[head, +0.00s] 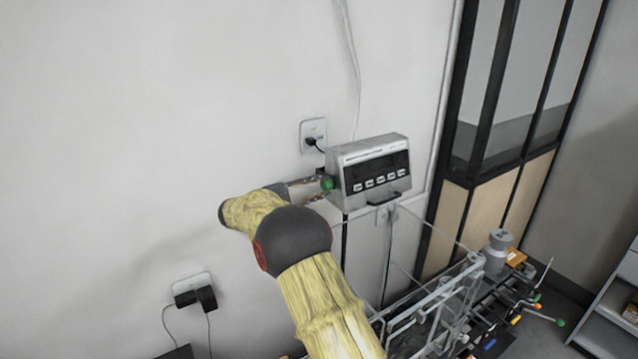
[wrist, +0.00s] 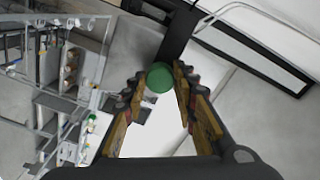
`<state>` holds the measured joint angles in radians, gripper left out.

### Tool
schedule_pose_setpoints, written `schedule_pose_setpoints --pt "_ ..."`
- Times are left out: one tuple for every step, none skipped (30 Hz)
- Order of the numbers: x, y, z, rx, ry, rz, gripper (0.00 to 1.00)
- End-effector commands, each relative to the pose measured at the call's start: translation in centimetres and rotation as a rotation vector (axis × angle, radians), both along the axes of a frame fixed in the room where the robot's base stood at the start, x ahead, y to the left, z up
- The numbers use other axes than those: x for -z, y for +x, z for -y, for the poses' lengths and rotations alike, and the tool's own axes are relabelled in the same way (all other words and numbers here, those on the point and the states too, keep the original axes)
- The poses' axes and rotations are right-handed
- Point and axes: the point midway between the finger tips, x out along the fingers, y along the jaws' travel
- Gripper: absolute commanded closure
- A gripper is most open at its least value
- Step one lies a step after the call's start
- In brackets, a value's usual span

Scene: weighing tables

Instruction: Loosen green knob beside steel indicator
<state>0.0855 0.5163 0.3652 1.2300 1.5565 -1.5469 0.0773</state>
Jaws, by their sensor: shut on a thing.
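The green knob (head: 327,184) is on the left side of the steel indicator (head: 375,168), a grey box with a dark display and a row of white buttons. My gripper (head: 318,188) reaches in from the left and is shut on the green knob. In the wrist view the green knob (wrist: 159,77) sits between the tips of the two fingers (wrist: 158,84). The finger on the right touches its side; the contact on the left is harder to make out. The far side of the knob is hidden.
A wall socket with a plug (head: 314,135) is just above left of the indicator. Another socket (head: 193,290) is low on the wall. A clear-panelled frame (head: 430,300) and a grey weight (head: 497,250) stand below right.

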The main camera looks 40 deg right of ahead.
Motion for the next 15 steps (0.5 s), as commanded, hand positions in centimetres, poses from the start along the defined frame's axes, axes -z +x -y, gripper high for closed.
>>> schedule_pose_setpoints --pt "-0.26 0.11 -0.03 -0.003 0.000 -0.020 0.98" --pt "-0.25 0.11 -0.03 -0.003 0.001 -0.035 0.98" --pt "-0.21 0.11 -0.03 -0.003 0.002 -0.050 0.98" --pt "-0.20 0.10 -0.03 -0.003 0.003 -0.061 0.98" --pt "-0.17 0.10 -0.03 -0.003 0.003 -0.071 0.98" --pt "-0.15 0.10 -0.03 -0.003 0.004 -0.082 0.98" --pt "-0.13 0.10 -0.03 -0.003 0.004 -0.089 0.98" --pt "-0.11 0.10 -0.03 -0.003 0.005 -0.096 0.98" --pt "-0.09 0.10 -0.03 -0.003 0.005 -0.104 0.98" --pt "-0.08 0.10 -0.03 -0.003 0.005 -0.108 0.98" --pt "-0.05 0.10 -0.03 -0.003 0.006 -0.112 0.98" --pt "-0.04 0.10 -0.03 -0.003 0.006 -0.115 0.98" --pt "-0.02 0.09 -0.03 -0.003 0.006 -0.117 0.98" --pt "-0.02 0.09 -0.03 -0.003 0.006 -0.118 0.98" --pt "0.00 0.09 -0.03 -0.003 0.006 -0.120 0.98"
